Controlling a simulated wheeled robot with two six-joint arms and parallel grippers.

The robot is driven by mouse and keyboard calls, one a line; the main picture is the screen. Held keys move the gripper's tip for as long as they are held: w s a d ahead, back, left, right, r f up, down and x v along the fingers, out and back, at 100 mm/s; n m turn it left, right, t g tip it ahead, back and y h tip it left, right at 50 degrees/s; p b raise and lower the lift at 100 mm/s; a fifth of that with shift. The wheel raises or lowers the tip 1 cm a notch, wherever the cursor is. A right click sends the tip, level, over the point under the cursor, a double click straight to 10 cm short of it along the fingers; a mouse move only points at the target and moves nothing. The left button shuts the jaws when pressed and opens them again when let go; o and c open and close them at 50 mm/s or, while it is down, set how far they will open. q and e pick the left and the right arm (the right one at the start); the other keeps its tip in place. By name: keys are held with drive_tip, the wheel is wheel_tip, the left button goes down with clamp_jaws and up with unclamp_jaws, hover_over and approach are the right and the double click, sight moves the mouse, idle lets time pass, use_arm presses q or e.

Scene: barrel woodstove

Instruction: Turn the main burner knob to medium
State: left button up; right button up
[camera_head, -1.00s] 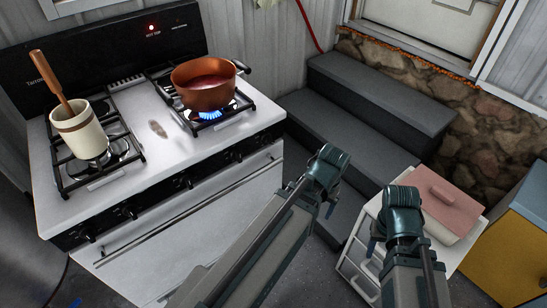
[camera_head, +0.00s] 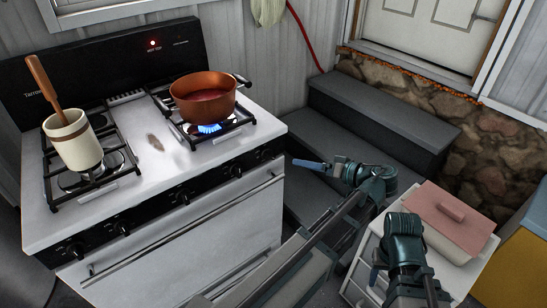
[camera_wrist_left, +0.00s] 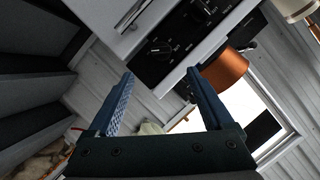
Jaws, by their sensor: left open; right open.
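The white stove (camera_head: 235,215) stands at left, with black knobs along its front panel. The knob at the panel's right end (camera_head: 265,154) is closest to my left gripper (camera_head: 308,164); I cannot tell which knob is the main burner's. The left gripper points left, apart from the panel. In the left wrist view its jaws (camera_wrist_left: 160,78) are open and empty, with a knob (camera_wrist_left: 158,47) beyond the gap and another knob (camera_wrist_left: 200,10) above. A blue flame (camera_head: 208,128) burns under the copper pot (camera_head: 203,96). My right gripper (camera_head: 377,276) is low at right, mostly hidden by its arm.
A cream crock (camera_head: 75,142) with a wooden handle stands on the stove's left burners. Grey steps (camera_head: 375,115) rise behind my left gripper. A white drawer unit (camera_head: 362,268) with a pink-lidded box (camera_head: 450,215) stands at right. An oven handle (camera_head: 185,228) crosses the stove front.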

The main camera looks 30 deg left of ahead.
sight(272, 157)
use_arm(q)
drive_tip(key=b+x, duration=0.3)
drive_tip(key=x, duration=0.9)
drive_tip(key=shift+a+r+b, duration=0.1)
drive_tip(key=shift+r+b, duration=0.05)
drive_tip(key=shift+b, duration=0.25)
drive_tip(key=shift+w+a, duration=0.15)
drive_tip(key=shift+a, duration=0.65)
clamp_jaws()
drive_tip(key=shift+f, duration=0.2)
